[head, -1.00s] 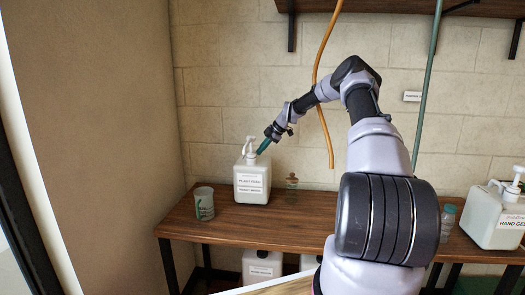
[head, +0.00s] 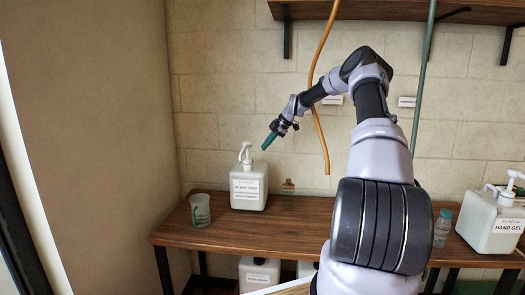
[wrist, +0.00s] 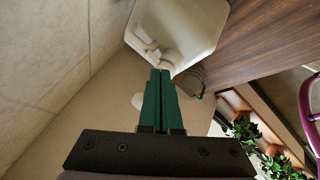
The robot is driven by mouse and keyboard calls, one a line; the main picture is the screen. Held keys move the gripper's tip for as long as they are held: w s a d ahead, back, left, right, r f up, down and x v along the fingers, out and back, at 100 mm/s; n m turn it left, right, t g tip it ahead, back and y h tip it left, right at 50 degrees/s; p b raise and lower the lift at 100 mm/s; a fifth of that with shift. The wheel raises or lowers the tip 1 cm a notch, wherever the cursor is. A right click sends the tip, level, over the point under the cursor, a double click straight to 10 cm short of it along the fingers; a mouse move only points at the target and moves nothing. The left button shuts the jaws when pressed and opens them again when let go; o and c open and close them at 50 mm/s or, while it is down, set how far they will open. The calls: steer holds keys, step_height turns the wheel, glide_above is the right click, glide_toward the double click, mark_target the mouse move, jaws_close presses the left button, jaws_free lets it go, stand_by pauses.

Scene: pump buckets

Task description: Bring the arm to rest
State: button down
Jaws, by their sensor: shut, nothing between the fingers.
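My gripper (head: 268,142) has green fingers and is shut and empty. In the head view it hangs in the air above and to the right of the white pump bottle labelled plant food (head: 248,187), apart from its pump head. In the wrist view the shut fingers (wrist: 160,90) point toward the same bottle's white body (wrist: 180,28) and pump. My arm is raised and bent, reaching left from the right of the head view.
A cup (head: 200,210) stands left of the bottle on the wooden shelf (head: 260,230). A hand gel pump bottle (head: 492,222) and a small clear bottle (head: 443,228) stand at the right. An orange hose (head: 317,110) and a green pole (head: 423,80) hang by my arm.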

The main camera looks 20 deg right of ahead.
stand_by(0.4)
steer(key=s+a+r+m+h, duration=0.2)
steer(key=s+a+r+m, duration=0.35)
steer(key=s+r, duration=0.5)
steer(key=s+a+r+m+h, duration=0.2)
steer(key=s+a+r+m, duration=0.2)
steer(key=s+a+r, duration=0.6)
steer(key=s+d+r+m+t, duration=0.1)
steer(key=s+m, duration=0.6)
steer(key=s, duration=0.8)
steer(key=s+d+r+m+t, duration=0.1)
steer(key=s+m, duration=0.6)
steer(key=s, duration=0.8)
steer(key=shift+s+d+t, duration=0.2)
steer(key=shift+d+t, duration=0.1)
steer(key=shift+d, duration=0.15)
